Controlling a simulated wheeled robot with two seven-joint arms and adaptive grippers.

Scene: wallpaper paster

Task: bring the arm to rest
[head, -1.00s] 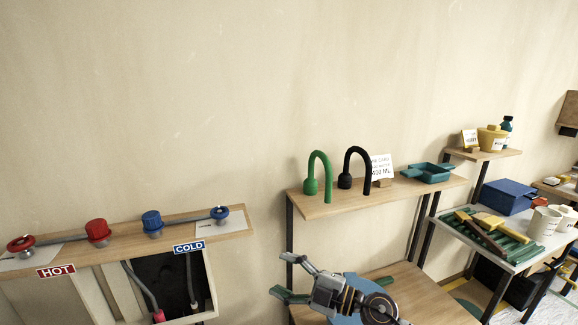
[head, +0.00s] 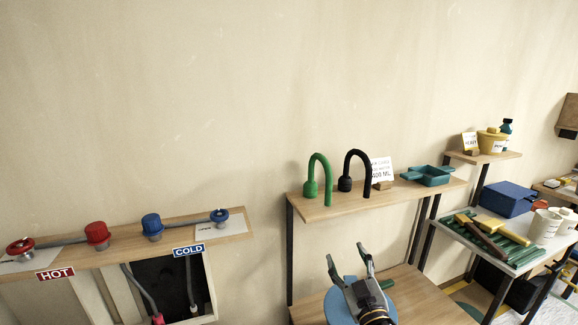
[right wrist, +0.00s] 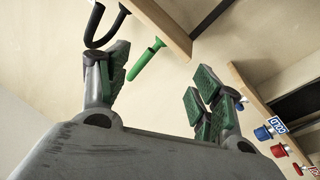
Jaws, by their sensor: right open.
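My right gripper (head: 348,264) is in the lower middle of the head view, in front of the shelf with the hooked pipes and below its board. Its two fingers point up and stand apart with nothing between them. In the right wrist view its green-padded fingers (right wrist: 160,85) are spread wide and empty. A green hooked pipe (head: 319,178) and a black hooked pipe (head: 354,172) stand above it on the wooden shelf (head: 330,208). My left gripper is not in view.
A lower wooden table (head: 430,300) lies beside and behind the gripper. At left is a board (head: 120,248) with red and blue valves. At right a table holds a blue box (head: 507,198), tools and white tubs (head: 543,226). The wall above is bare.

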